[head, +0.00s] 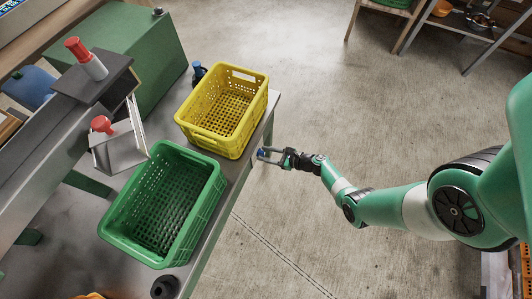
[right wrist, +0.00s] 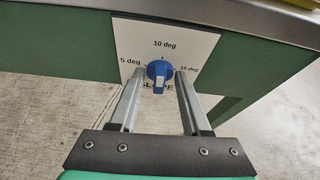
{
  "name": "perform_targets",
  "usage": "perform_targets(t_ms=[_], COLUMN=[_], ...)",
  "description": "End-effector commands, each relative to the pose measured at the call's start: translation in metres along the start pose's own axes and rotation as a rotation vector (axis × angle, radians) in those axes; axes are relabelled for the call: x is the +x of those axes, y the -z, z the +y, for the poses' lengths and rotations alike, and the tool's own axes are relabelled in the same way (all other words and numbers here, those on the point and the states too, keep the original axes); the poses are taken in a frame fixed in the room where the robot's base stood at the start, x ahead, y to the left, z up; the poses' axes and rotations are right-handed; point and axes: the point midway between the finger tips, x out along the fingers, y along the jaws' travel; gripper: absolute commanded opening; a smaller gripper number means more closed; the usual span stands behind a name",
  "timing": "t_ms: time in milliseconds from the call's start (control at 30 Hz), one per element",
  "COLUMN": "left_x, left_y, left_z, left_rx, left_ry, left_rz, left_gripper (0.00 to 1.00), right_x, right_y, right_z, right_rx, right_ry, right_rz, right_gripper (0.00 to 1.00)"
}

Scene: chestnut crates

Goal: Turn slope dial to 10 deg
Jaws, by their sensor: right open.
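The slope dial (right wrist: 158,71) is a blue knob on a white panel (right wrist: 190,42) marked 5 deg at left, 10 deg at top and 15 deg at right. A narrow grip bar crosses the knob roughly upright; I cannot tell exactly which mark it points to. My right gripper (right wrist: 159,73) is open, its two fingertips on either side of the knob; I cannot tell whether they touch it. In the head view my right gripper (head: 267,154) is at the bench's right side, by a small blue bit of the dial (head: 261,153). My left gripper is not in view.
A yellow crate (head: 237,78) and a green crate (head: 212,194) stand on the metal-edged bench (head: 226,191). Red-knobbed hardware (head: 102,126) stands left of them. The floor (head: 320,90) right of the bench is mostly clear.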

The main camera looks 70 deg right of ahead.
Motion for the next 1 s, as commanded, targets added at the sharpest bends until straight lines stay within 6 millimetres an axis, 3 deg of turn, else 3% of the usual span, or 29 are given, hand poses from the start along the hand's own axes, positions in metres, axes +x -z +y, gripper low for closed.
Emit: perform_targets(t_ms=[33, 200, 300, 733, 767, 1000], left_x=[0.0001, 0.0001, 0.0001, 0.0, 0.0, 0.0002], left_y=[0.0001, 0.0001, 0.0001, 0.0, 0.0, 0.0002], left_z=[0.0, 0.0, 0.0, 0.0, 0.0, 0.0], left_rx=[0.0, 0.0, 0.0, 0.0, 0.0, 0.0], left_ry=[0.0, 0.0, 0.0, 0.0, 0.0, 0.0], left_rz=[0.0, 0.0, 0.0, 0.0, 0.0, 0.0], left_gripper=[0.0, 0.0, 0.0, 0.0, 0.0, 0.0], right_x=[-0.0002, -0.0003, -0.0004, -0.0003, -0.0003, -0.0006], right_y=[0.0, 0.0002, 0.0002, 0.0012, 0.0013, 0.0008], right_z=[0.0001, 0.0001, 0.0001, -0.0001, -0.0001, -0.0002], right_rx=[0.0, 0.0, 0.0, 0.055, 0.055, 0.054], right_ry=[0.0, 0.0, 0.0, -0.024, -0.024, -0.024], right_rz=[0.0, 0.0, 0.0, 0.002, 0.002, 0.002], right_gripper=[0.44, 0.13, 0.0, 0.0, 0.47, 0.47])
